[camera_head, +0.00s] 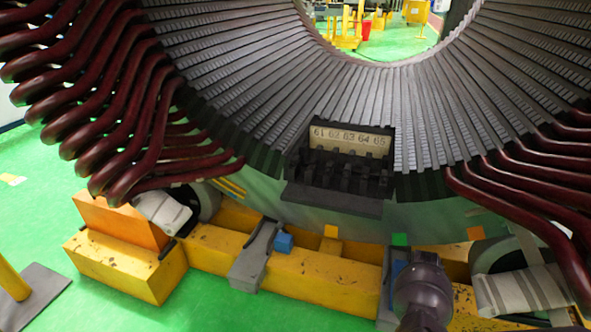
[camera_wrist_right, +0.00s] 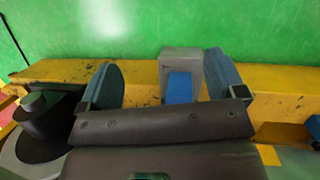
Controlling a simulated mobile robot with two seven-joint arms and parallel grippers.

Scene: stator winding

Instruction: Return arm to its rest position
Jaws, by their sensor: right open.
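In the right wrist view my right gripper (camera_wrist_right: 164,62) is open, its two blue-grey fingers well apart and nothing held between them. Beyond the fingers, a grey bracket (camera_wrist_right: 181,58) with a blue block (camera_wrist_right: 180,88) shows in the gap; I cannot tell that the fingers touch either. In the head view a dark rounded part of my right arm shows at the lower right, in front of the yellow base; its gripper fingers cannot be made out there. My left gripper is not in view.
The large stator (camera_head: 290,110) fills the upper head view, with dark red coils (camera_head: 110,110) at both sides. A holder labelled 61 to 65 (camera_head: 350,137) sits at its lower middle. The yellow base (camera_head: 320,277) stands below, with grey brackets (camera_head: 257,255). Green floor (camera_head: 215,308) is clear in front.

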